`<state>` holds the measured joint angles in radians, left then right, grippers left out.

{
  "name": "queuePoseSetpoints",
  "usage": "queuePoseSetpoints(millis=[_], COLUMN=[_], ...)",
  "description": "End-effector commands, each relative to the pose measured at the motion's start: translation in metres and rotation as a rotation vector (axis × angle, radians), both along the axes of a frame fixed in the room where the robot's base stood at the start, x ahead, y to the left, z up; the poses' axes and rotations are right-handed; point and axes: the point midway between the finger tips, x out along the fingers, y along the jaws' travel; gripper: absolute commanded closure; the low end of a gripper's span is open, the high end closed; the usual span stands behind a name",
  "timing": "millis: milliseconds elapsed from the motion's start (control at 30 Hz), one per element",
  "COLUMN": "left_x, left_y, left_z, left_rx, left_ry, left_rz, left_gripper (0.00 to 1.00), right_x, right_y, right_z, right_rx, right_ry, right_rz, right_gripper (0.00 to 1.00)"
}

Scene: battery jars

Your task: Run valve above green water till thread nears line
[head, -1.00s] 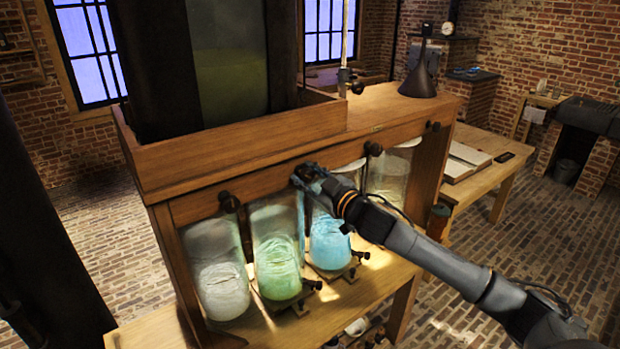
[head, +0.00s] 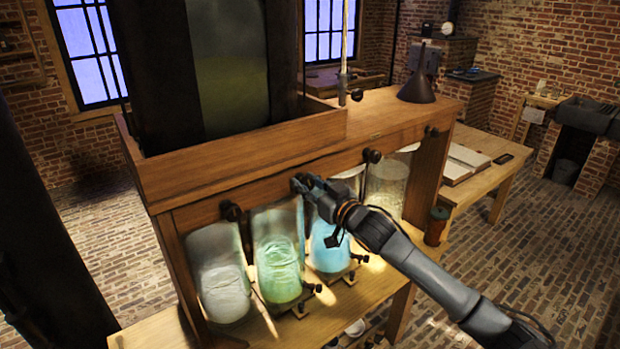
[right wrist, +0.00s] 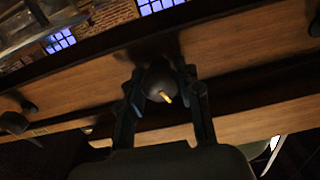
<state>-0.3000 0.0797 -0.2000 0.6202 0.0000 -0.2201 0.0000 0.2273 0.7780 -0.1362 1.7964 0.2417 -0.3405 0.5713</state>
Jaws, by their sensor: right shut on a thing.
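The glass jar of green water (head: 278,270) stands second from the left on the lower shelf, under the wooden beam. A dark round valve knob (right wrist: 160,78) with a small yellow mark sits on the beam, near the top right of the green jar. My right gripper (head: 303,184) is shut on this knob, and its fingers lie on both sides of it in the right wrist view (right wrist: 163,92). The gripper hides most of the knob in the head view. I cannot make out the thread or the line. My left gripper is not in view.
A pale jar (head: 222,285) stands left of the green one. A blue jar (head: 327,240) and another pale jar (head: 388,188) stand to its right. Other valve knobs (head: 231,211) (head: 372,156) flank the held one. A black funnel (head: 418,80) stands on top.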

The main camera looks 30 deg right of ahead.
Motion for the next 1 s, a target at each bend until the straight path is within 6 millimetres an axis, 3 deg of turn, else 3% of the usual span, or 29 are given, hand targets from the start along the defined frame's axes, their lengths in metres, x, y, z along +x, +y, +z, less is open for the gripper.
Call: queuePoseSetpoints(millis=[100,400,633,900,933,1000], left_x=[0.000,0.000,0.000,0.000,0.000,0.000], left_y=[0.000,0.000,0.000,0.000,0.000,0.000], left_z=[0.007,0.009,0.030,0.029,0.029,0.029], left_rx=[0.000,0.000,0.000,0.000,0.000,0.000], left_ry=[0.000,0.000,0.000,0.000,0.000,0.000], left_rz=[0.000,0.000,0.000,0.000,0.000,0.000], left_gripper=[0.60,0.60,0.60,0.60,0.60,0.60], right_x=[0.000,0.000,0.000,0.000,0.000,0.000], right_y=[0.000,0.000,0.000,0.000,0.000,0.000], right_z=[0.001,0.001,0.003,0.000,0.000,-0.001], right_rx=[0.081,0.108,0.353,0.395,0.395,0.395], right_ry=[0.007,0.008,0.028,0.031,0.031,0.031], right_rz=[0.000,0.000,-0.001,0.000,0.000,0.000], right_gripper=[0.96,0.96,0.96,0.96,0.62,0.48])
